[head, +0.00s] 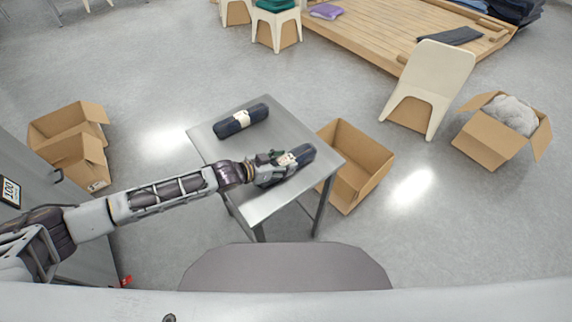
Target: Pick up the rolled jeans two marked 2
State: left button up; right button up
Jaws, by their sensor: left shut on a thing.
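Two dark blue rolled jeans with pale paper bands are at the small grey metal table (262,206). One rolled pair (241,121) lies on the table's far left part, apart from my gripper. My left gripper (281,166) reaches in from the left and is shut on the other rolled pair (302,153), near the table's right side. The gripper hides part of that roll. I cannot read the marks on the bands, and I cannot tell whether the held roll touches the tabletop. My right gripper is not in view.
An open empty cardboard box (362,166) stands right of the table. Open boxes (72,140) stand at the left. A cream chair (430,85) and a box with grey fluffy contents (492,137) are at the right. A wooden platform (375,35) is behind.

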aim_at(283, 161)
pick_arm(q)
jog(key=c, duration=0.3)
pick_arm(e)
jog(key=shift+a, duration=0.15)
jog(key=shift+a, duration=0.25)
pick_arm(q)
jog(key=shift+r, duration=0.5)
notch_tip(283, 161, up, 8)
jog(key=shift+f, duration=0.15)
jog(key=shift+r, duration=0.65)
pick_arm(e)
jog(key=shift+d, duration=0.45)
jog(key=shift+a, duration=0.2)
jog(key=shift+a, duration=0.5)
